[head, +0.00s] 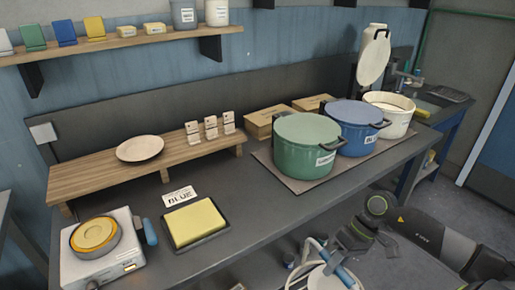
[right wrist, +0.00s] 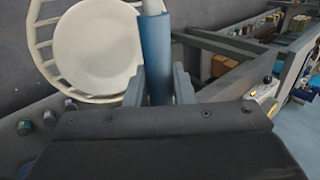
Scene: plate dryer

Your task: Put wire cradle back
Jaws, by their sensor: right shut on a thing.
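The wire cradle (right wrist: 44,45) is a white wire basket with a blue handle (right wrist: 156,50). A round white plate (right wrist: 95,48) lies in it. My right gripper (right wrist: 158,82) is shut on the blue handle, with one finger on each side. In the head view the cradle's blue handle (head: 343,274) and part of the plate (head: 322,281) show at the bottom edge, in front of the counter and cut off by the frame. My right gripper (head: 350,240) is there too. My left gripper is not in view.
The counter (head: 245,228) carries green (head: 300,158), blue (head: 352,137) and cream (head: 388,118) pots. A wooden riser (head: 95,178) holds a plate (head: 140,148). A yellow sponge pad (head: 194,222), a BLUE label (head: 180,195) and a small burner (head: 98,262) stand at the left.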

